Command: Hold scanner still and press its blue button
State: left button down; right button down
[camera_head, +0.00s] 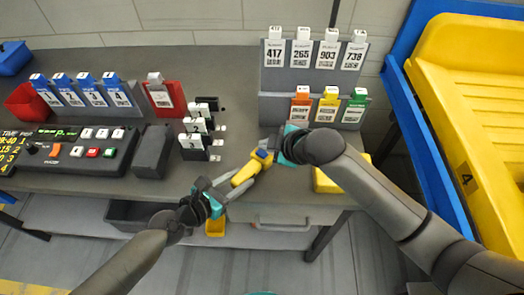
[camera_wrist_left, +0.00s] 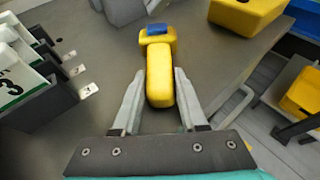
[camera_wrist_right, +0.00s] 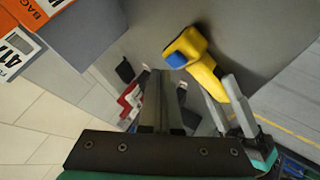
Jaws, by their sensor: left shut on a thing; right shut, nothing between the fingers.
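The yellow scanner (camera_head: 244,174) is held near the table's front edge, its head pointing up and right. Its blue button (camera_wrist_left: 157,29) is on the head and also shows in the right wrist view (camera_wrist_right: 176,60). My left gripper (camera_head: 229,183) is shut around the scanner's handle, one finger on each side. My right gripper (camera_head: 272,149) is shut and empty, its fingertips close beside the scanner's head. In the right wrist view its fingertips (camera_wrist_right: 160,73) appear just left of the blue button. I cannot tell whether they touch it.
Black and white card holders (camera_head: 195,145) stand left of the scanner. A grey rack of tagged cards (camera_head: 313,80) stands behind my right gripper. A yellow block (camera_head: 328,182) lies to the right. A large yellow tray (camera_head: 470,70) in a blue frame is at the far right.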

aim_at(266, 155)
jog(key=shift+f, duration=0.1)
dwell(0.7)
jog(key=shift+f, duration=0.35)
jog(key=shift+f, duration=0.45)
dwell(0.6)
jog(key=shift+r, duration=0.85)
jog(key=shift+r, duration=0.1)
jog(key=shift+r, duration=2.45)
